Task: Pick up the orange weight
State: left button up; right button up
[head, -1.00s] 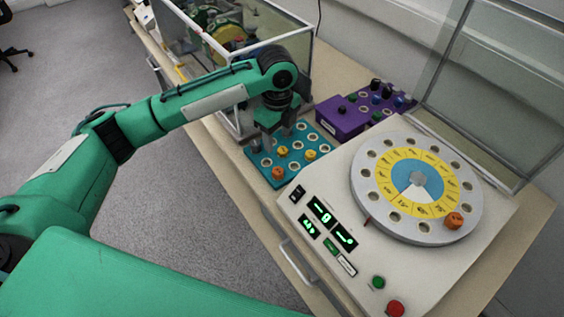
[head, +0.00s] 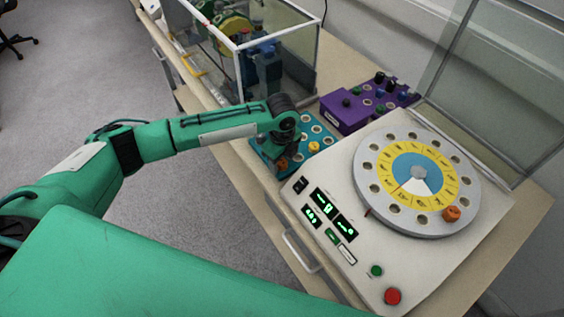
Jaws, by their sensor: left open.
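An orange weight (head: 282,164) sits at the front left of the teal weight block (head: 311,131), partly hidden by my left arm's wrist. My left gripper (head: 284,152) points down over that block, right by the orange weight. It is open, but its fingertips are mostly hidden behind the wrist, and I cannot tell whether they touch the weight. A second orange weight (head: 451,214) sits in a hole at the lower right of the round grey dial (head: 397,217). My right gripper is not in view.
A yellow weight (head: 314,147) stands on the teal block close to the gripper. A purple block (head: 345,113) with dark, green and blue weights is behind. A glass case (head: 281,28) stands at the back left. The white machine (head: 318,252) has lit displays, with a glass lid at right.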

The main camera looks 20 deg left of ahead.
pick_arm(q)
jog(key=c, duration=1)
jog(key=shift+c, duration=0.2)
